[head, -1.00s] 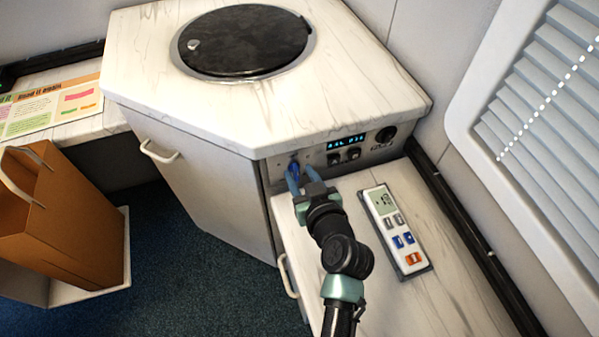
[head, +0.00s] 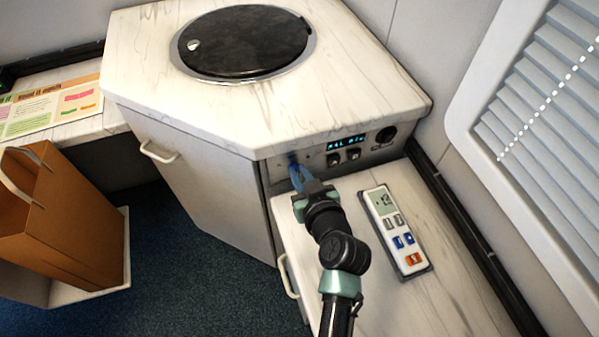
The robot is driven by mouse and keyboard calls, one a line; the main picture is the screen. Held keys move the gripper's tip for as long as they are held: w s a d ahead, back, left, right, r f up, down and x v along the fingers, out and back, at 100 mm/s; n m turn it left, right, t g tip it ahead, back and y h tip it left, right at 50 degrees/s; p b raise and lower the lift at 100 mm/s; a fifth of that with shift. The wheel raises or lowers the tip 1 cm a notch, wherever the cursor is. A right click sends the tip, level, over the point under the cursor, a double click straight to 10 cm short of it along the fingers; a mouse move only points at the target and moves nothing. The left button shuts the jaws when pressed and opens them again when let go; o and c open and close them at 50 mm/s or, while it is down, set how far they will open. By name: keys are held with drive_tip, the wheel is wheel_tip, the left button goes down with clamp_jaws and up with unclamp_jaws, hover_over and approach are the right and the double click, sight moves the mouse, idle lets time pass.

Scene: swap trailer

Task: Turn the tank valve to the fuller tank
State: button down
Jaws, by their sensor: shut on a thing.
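The control panel (head: 372,158) is a narrow metal strip under the edge of the white marbled counter. The valve (head: 292,159) is a small blue handle at the panel's left end. My gripper (head: 295,174) reaches up to it from below, its blue fingers shut on the handle. The fingers hide most of the handle, so I cannot tell its exact direction. A small display (head: 346,143) to the right glows with blue characters, too small to read surely.
A white handheld unit (head: 395,230) with a screen and coloured buttons lies on the lower counter, right of my arm. A round black lid (head: 244,42) is set in the upper counter. A brown paper bag (head: 60,225) stands at left. A window blind is at right.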

drive_tip(key=m+b, duration=0.1)
drive_tip(key=m+y, duration=0.1)
drive_tip(key=d+m+y+b, duration=0.1)
drive_tip(key=shift+w+f+g+b, duration=0.15)
drive_tip(key=shift+f+g+b, duration=0.1)
drive_tip(key=shift+g+b, duration=0.05)
drive_tip(key=m+y+b, duration=0.2)
drive_tip(key=m, duration=0.1)
drive_tip(key=m+y+b, duration=0.1)
drive_tip(key=shift+w+d+f+m, duration=0.15)
drive_tip(key=shift+d+f+m, duration=0.15)
drive_tip(key=shift+d, duration=0.1)
idle(0.4)
drive_tip(key=c, duration=0.9)
unclamp_jaws()
